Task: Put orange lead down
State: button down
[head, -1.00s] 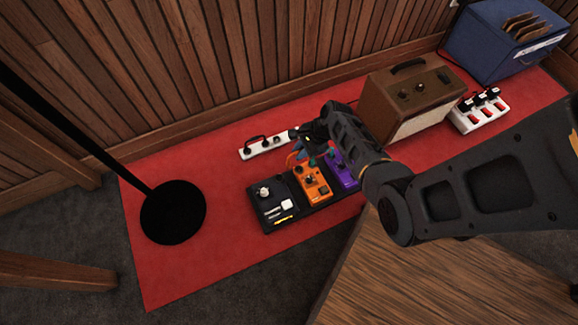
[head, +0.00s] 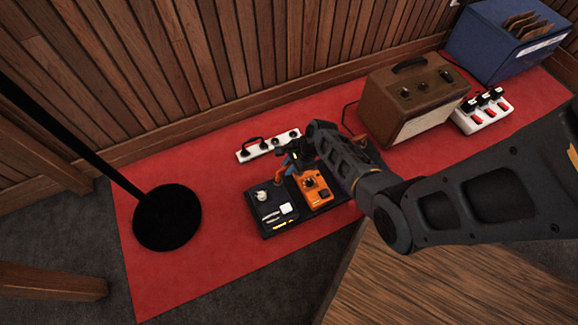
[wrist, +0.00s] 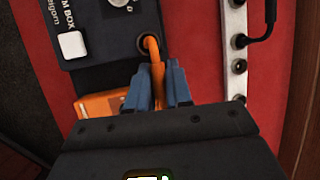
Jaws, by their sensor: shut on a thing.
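My gripper (wrist: 157,88) is shut on the orange lead (wrist: 157,72), which runs up between the blue-grey fingers in the wrist view. The lead's bent end lies close against the edge of the black pedal (wrist: 95,28); I cannot tell if it sits in a socket. In the head view my gripper (head: 287,161) is just behind the black pedal (head: 270,213) and the orange pedal (head: 314,190), low over the pedalboard's back edge. A bit of orange lead (head: 281,171) shows below the fingers. My arm hides the board's right part.
A white power strip (head: 254,153) with black plugs lies close behind the board on the red mat (head: 200,290). A black stand base (head: 167,217) is left. The mat's front left is clear.

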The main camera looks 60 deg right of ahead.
jog(key=shift+f, duration=0.15)
jog(key=c, duration=1)
grip_release()
jog(key=shift+c, duration=0.2)
